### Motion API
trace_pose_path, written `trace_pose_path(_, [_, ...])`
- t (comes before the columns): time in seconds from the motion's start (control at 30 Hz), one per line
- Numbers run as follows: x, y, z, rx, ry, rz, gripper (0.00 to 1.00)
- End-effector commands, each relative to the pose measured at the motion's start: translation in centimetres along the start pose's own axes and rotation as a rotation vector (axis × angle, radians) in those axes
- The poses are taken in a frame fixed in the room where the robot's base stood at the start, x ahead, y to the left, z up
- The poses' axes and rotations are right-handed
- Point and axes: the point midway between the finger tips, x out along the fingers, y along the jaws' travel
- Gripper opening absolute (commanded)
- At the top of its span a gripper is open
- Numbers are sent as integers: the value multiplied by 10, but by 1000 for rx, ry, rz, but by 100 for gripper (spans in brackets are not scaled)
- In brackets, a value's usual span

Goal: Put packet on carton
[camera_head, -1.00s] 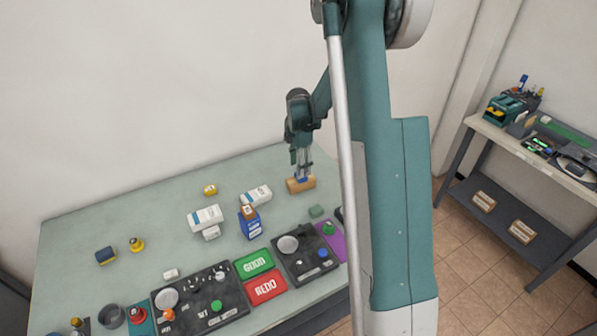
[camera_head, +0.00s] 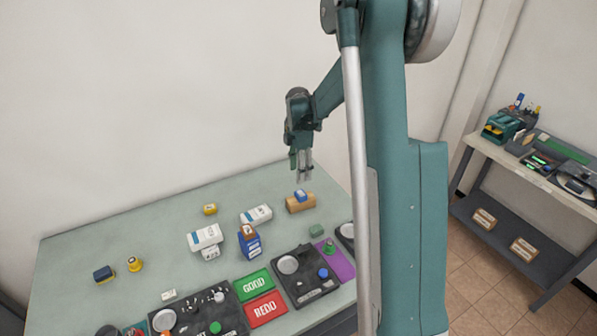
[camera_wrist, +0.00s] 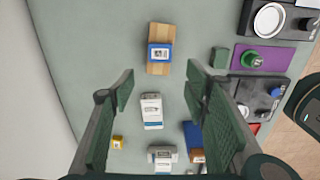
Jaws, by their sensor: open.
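A small blue packet (camera_head: 301,195) with a white label lies on top of a tan, wood-coloured carton (camera_head: 293,207) near the back right of the table. In the wrist view the packet (camera_wrist: 159,53) lies across the middle of the carton (camera_wrist: 160,30), and bare carton shows on both sides of it. My gripper (camera_head: 305,179) hangs just above them, apart from the packet. In the wrist view my gripper (camera_wrist: 160,73) is open, with its fingers wide apart and nothing between them.
White boxes (camera_head: 256,215) and a blue box (camera_head: 250,241) stand left of the carton. A green block (camera_head: 317,230) and a dark control panel (camera_head: 302,275) lie in front. Green GOOD (camera_head: 254,285) and red REDO (camera_head: 265,309) pads are further forward.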

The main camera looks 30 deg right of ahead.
Motion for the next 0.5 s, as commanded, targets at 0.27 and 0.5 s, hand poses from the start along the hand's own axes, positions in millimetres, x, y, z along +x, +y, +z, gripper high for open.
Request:
trace_pose_path(0.27, [0,0,0,0,0,0,46])
trace_pose_path(0.5, [-10,-5,-6,26,-3,10,46])
